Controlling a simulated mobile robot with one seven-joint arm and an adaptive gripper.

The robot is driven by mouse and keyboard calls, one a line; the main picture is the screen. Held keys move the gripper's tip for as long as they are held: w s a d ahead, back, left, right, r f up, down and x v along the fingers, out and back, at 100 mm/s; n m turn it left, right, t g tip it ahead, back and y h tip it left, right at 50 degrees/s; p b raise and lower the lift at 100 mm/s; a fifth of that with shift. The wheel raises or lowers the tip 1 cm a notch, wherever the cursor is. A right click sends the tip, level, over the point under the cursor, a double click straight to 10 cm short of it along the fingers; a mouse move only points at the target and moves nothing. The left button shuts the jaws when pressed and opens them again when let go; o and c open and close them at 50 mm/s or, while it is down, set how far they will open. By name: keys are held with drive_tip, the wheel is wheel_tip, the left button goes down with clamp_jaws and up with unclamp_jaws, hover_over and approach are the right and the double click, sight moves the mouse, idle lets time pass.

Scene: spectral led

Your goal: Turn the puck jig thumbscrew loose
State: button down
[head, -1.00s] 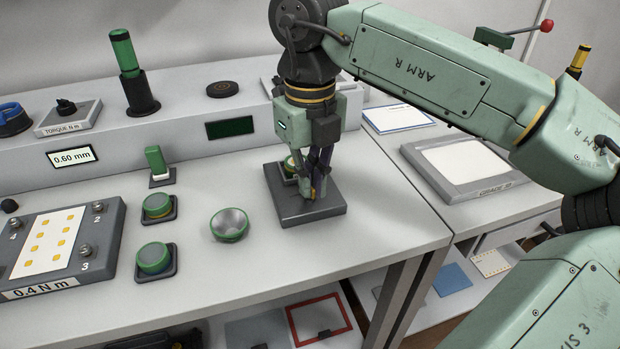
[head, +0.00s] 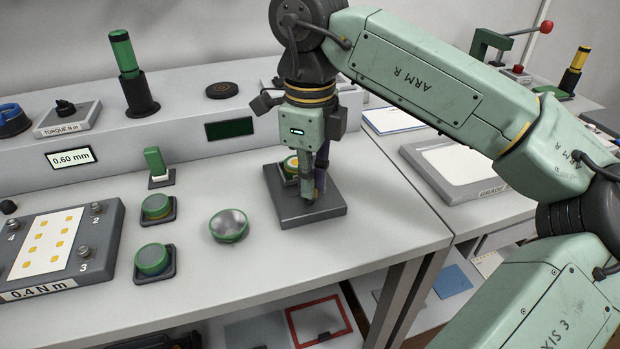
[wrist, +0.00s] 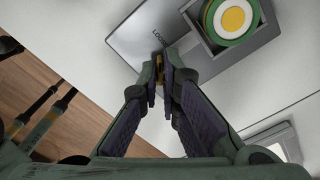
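The puck jig is a dark grey block (head: 322,213) near the right end of the bench top. My gripper (head: 309,196) points down at the plate, beside the pocket. In the wrist view my fingertips (wrist: 162,78) are closed around a small brass-coloured piece, which looks like the thumbscrew (wrist: 160,68). The fingers hide most of it.
A 0.4 N m plate with corner screws (head: 60,245) lies further left. Bare bench separates them. The bench's right edge (head: 430,243) is close to the jig.

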idle(0.4)
drive_tip(key=c, duration=1.8)
unclamp_jaws()
wheel_tip(320, 180, up, 12)
